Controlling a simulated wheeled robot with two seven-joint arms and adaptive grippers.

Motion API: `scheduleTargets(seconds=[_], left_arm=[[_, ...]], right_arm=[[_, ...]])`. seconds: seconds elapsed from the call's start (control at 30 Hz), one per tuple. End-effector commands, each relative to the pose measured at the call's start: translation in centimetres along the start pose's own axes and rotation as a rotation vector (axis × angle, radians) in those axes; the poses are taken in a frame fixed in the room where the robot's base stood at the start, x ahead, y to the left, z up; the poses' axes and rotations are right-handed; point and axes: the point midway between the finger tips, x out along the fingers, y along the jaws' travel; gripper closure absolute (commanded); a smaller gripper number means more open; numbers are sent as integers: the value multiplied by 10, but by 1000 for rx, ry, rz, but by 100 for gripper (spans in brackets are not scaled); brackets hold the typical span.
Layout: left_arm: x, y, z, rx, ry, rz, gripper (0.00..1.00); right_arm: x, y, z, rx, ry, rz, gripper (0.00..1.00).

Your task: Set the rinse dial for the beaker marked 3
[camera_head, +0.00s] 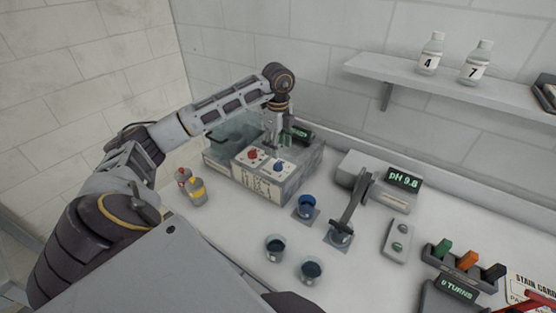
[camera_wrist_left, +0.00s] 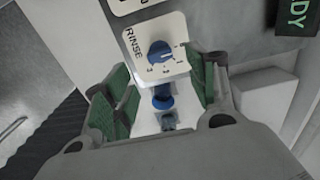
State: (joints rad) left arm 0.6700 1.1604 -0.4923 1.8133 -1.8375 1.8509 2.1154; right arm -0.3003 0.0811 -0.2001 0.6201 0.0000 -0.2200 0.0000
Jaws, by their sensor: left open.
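The rinse dial is a blue knob (camera_wrist_left: 160,52) on a white plate (camera_wrist_left: 138,40) lettered RINSE with small numbers around it. It also shows as a blue knob (camera_head: 279,167) on the washer (camera_head: 305,172) in the head view. I cannot tell which number it points at. My left gripper (camera_head: 275,143) is above the washer's panel. In the left wrist view its green-padded fingers (camera_wrist_left: 163,90) are apart and empty, with the dial just beyond the tips. My right gripper is not in view.
A red knob (camera_head: 252,154) sits beside the blue one. A READY display (camera_wrist_left: 296,15) is close on the right. Red and yellow bottles (camera_head: 197,191) stand left of the washer. A pH meter (camera_head: 403,179) and probe arm (camera_head: 354,202) stand to the right.

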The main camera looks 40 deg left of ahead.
Motion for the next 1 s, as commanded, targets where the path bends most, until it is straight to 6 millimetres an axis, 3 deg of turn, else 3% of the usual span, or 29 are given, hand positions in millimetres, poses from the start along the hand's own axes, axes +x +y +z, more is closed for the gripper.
scheduleTargets(seconds=[0.53, 1.0], left_arm=[[59, 0, 0, 0, 0, 2, 43], [70, 0, 0, 0, 0, -1, 43]], right_arm=[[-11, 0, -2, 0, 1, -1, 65], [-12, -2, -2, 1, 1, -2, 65]])
